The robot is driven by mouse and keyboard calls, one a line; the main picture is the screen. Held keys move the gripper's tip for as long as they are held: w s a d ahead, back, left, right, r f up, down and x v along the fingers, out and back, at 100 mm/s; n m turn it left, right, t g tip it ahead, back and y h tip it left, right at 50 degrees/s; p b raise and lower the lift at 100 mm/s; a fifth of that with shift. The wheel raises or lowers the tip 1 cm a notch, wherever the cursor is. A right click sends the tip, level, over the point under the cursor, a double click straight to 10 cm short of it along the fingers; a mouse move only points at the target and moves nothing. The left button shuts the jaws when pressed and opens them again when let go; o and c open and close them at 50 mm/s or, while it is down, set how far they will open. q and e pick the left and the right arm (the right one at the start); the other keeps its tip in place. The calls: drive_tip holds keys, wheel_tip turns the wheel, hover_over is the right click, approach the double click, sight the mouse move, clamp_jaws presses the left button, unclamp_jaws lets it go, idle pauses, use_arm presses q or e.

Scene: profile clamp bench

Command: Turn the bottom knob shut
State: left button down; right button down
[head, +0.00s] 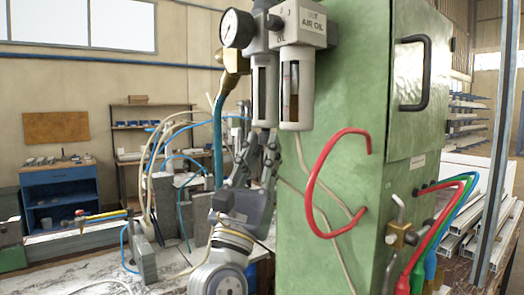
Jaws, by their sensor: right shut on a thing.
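An air filter and oiler unit (300,22) with a round gauge (238,28) hangs on the left side of the green cabinet. Its left bowl (264,92) and right bowl (297,90) point down. My right gripper (258,142) reaches up from below, its fingers just under the left bowl. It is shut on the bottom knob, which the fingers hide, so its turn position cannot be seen. My left gripper is not in view.
The green cabinet (325,165) stands close on the right of my gripper, with red looped hose (313,190) on its side. A blue hose (218,135) hangs just left of the gripper. Grey blocks and thin hoses crowd the bench (75,270) to the left.

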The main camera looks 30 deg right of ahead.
drive_tip(key=c, duration=1.4)
unclamp_jaws()
drive_tip(key=shift+o, duration=0.2)
